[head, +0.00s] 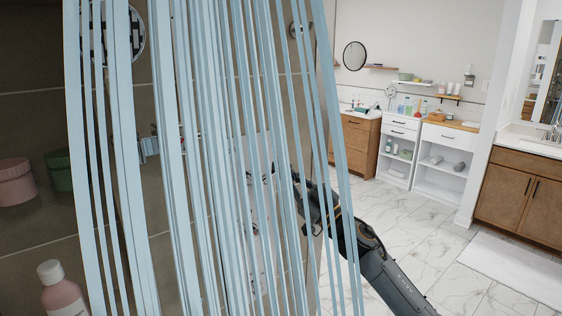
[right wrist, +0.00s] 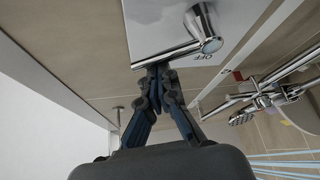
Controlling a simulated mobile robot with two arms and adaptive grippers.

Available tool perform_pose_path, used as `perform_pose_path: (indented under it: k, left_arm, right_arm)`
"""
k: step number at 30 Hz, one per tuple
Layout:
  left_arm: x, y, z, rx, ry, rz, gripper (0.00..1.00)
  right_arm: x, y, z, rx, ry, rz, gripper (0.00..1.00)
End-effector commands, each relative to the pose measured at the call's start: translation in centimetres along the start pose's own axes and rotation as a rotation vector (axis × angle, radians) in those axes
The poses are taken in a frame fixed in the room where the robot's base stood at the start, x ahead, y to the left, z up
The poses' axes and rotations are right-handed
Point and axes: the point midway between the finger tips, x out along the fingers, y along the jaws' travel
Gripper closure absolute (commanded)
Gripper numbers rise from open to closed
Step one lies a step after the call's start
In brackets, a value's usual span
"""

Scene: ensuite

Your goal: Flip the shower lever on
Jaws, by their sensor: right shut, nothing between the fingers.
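In the right wrist view, the chrome shower lever (right wrist: 172,55) extends left from its round knob on a pale plate (right wrist: 155,22). Upside-down "OFF" lettering shows near the knob. My right gripper (right wrist: 158,72) is shut and empty, with its fingertips right at the lever's bar; I cannot tell whether they touch. My left gripper is not in view.
A pink bottle (head: 65,292) and pink (head: 15,182) and green jars stand at the left. A chrome fixture (right wrist: 262,98) is at right in the wrist view. Marble floor (head: 400,225) lies open before the cabinets (head: 357,143) and white shelf unit.

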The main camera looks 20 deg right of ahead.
Motion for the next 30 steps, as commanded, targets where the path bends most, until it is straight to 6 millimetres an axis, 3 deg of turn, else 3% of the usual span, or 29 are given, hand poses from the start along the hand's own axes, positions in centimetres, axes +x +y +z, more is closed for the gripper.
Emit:
perform_pose_path:
  k: [11,30]
  left_arm:
    - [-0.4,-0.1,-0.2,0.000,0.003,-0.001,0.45]
    - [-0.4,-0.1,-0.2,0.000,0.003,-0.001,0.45]
  right_arm:
    - [-0.8,-0.1,1.4,0.239,0.001,0.139,1.00]
    - [-1.2,-0.2,2.0,0.227,0.001,0.133,1.00]
